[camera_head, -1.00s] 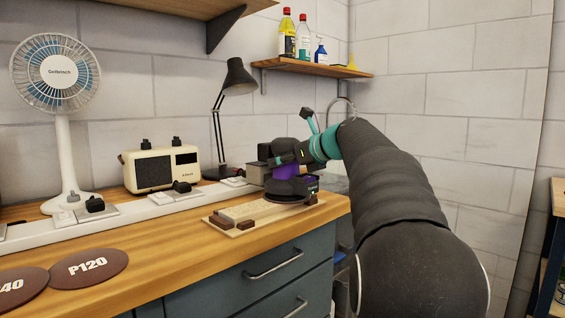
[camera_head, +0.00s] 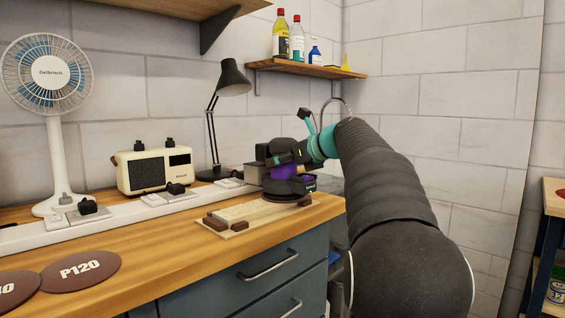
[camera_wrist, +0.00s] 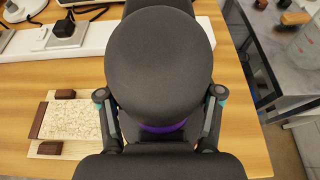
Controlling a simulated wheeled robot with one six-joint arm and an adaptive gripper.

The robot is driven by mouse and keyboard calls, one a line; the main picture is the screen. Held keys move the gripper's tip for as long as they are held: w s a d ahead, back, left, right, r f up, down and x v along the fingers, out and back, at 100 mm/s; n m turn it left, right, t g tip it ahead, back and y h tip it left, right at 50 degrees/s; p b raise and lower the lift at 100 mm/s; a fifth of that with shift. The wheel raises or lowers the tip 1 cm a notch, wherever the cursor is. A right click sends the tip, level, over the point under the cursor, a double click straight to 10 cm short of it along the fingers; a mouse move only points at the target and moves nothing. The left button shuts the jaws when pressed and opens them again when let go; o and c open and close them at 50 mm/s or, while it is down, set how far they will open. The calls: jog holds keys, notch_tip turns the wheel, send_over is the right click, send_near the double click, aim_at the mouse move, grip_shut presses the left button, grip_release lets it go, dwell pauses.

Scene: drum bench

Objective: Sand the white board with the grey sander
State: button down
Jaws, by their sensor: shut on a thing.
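The sander (camera_head: 287,186) is dark grey with a purple band and stands over the right part of the work board at the bench's right end. My gripper (camera_head: 291,158) is shut on it; in the wrist view my gripper's fingers (camera_wrist: 160,112) are on both sides of its round dark top (camera_wrist: 160,60). The white board (camera_head: 243,212) is pale and speckled and lies flat on a thin light base between brown blocks. Its left part shows in the wrist view (camera_wrist: 75,121); the rest is hidden by the sander. I cannot tell whether the pad touches the board.
Brown discs, one marked P120 (camera_head: 80,272), lie at the bench's front left. A fan (camera_head: 48,75), a cream radio (camera_head: 155,172) and a black lamp (camera_head: 232,80) stand along the back. A white power strip (camera_head: 115,212) runs before them. A shelf (camera_head: 305,68) holds bottles.

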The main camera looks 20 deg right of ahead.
jog(key=shift+r, duration=3.15)
